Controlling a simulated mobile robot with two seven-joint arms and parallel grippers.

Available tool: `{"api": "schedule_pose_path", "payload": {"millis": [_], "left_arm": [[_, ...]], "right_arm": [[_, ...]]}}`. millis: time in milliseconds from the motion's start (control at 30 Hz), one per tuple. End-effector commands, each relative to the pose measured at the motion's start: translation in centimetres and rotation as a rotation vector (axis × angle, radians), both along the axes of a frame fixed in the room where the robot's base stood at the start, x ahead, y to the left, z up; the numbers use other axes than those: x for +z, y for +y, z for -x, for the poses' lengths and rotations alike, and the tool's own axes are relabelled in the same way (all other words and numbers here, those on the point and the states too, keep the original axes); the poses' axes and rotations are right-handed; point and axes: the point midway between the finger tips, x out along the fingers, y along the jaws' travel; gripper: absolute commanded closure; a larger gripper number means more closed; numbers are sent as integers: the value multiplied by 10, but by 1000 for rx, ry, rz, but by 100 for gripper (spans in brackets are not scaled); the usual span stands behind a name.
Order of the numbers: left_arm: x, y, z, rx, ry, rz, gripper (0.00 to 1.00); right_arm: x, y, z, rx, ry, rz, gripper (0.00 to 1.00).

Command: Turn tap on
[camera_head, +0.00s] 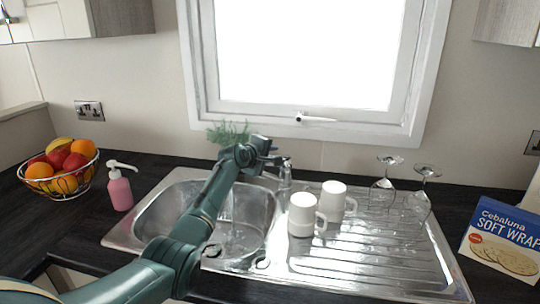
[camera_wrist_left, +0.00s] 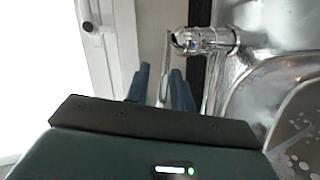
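The chrome tap (camera_head: 285,178) stands at the back edge of the sink (camera_head: 160,205). My left arm reaches across the sink to it. My left gripper (camera_head: 272,158) is at the top of the tap in the head view, its fingertips small and hard to make out. In the left wrist view my left gripper (camera_wrist_left: 160,88) has its two dark fingers apart. A thin pale lever (camera_wrist_left: 164,75) of the tap (camera_wrist_left: 208,40) shows between them, with gaps visible; contact cannot be told. My arm hides part of the sink. My right gripper is not in view.
White mugs (camera_head: 302,215) stand on the drainer right of the tap, with upturned wine glasses (camera_head: 383,190) beyond. A pink soap bottle (camera_head: 120,188) and fruit basket (camera_head: 62,170) are left. A cracker box (camera_head: 503,240) is far right. The window (camera_head: 315,60) is behind.

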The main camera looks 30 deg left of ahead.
Motion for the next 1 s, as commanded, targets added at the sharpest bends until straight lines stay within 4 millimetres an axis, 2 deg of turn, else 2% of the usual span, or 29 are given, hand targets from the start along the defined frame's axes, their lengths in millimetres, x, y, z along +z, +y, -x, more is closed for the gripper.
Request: {"api": "schedule_pose_path", "payload": {"millis": [100,467,667,1000], "left_arm": [[-1,0,0,0,2,0,69],[0,1,6,0,3,-1,69],[8,2,27,0,3,-3,69],[26,6,79,1,1,-5,69]], "right_arm": [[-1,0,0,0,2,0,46],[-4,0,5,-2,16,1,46],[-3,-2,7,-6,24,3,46],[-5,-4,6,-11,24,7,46]]}}
